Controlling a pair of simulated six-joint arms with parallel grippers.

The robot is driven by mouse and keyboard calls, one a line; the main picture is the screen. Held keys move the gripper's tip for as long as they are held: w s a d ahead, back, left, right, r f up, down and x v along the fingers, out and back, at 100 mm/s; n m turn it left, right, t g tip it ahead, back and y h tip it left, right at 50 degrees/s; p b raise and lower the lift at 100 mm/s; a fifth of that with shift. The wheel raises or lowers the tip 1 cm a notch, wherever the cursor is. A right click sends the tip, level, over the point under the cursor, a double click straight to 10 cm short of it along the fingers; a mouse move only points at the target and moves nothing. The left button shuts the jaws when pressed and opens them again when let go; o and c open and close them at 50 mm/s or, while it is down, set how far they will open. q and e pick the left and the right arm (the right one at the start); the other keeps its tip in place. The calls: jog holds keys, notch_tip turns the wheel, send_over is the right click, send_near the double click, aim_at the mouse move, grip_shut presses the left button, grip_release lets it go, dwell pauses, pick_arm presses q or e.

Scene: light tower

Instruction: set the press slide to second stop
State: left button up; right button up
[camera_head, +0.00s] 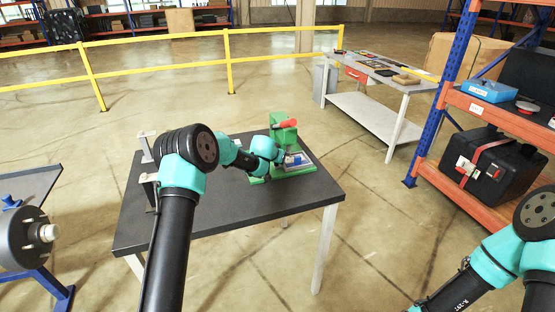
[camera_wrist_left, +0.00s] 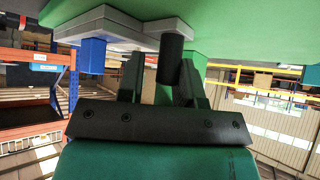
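The green press (camera_head: 284,134) with a red part (camera_head: 289,124) stands on the dark table. A grey plate (camera_head: 302,161) lies at its base. My left gripper (camera_head: 286,160) is at the press base, its fingertips small in the head view. In the left wrist view, a short black knob (camera_wrist_left: 171,58) hangs from the grey plate, the picture being turned over. My left gripper (camera_wrist_left: 160,78) is open, with its fingers on either side of the knob; contact cannot be told. A blue peg (camera_wrist_left: 92,55) sits outside the fingers. My right gripper is out of view.
The dark tabletop (camera_head: 235,215) is clear in front of the press. A grey metal fixture (camera_head: 147,150) stands at its left edge. An orange and blue rack (camera_head: 470,120) is at the right, and a white-legged bench (camera_head: 375,115) stands behind.

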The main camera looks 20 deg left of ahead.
pick_arm(q)
jog(key=shift+a, duration=0.1)
dwell(0.3)
jog(key=shift+s+a+r, duration=0.15)
jog(key=shift+s+r, duration=0.35)
jog(key=v, duration=1.6)
